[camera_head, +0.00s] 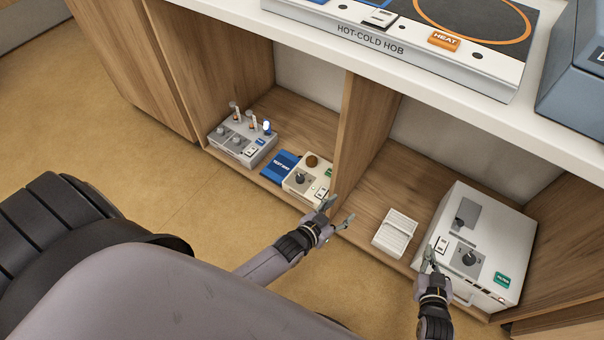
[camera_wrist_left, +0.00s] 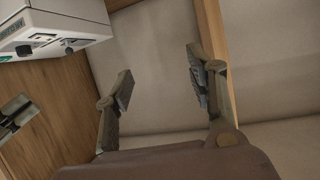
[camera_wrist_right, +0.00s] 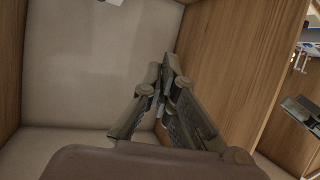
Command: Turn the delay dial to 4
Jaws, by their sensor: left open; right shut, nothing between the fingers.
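Three devices with dials stand in the open shelf bays, and I cannot read which dial is the delay dial. A white box (camera_head: 483,225) in the right bay has a dark dial (camera_head: 469,257) on a grey plate. A small cream box (camera_head: 296,191) in the left bay has a dark dial (camera_head: 301,178). A grey unit (camera_head: 251,155) there carries several small knobs. Dial settings are too small to read. My left gripper (camera_head: 340,208) is open and empty, right of the cream box. My right gripper (camera_head: 431,257) is shut and empty, by the white box's front, left of its dial.
A wooden divider (camera_head: 362,140) separates the bays. A white ribbed block (camera_head: 395,233) lies left of the white box. A blue packet (camera_head: 281,165) lies between the grey unit and cream box. Above, a counter holds a hot-cold hob (camera_head: 385,45) and a blue-grey device (camera_head: 575,75).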

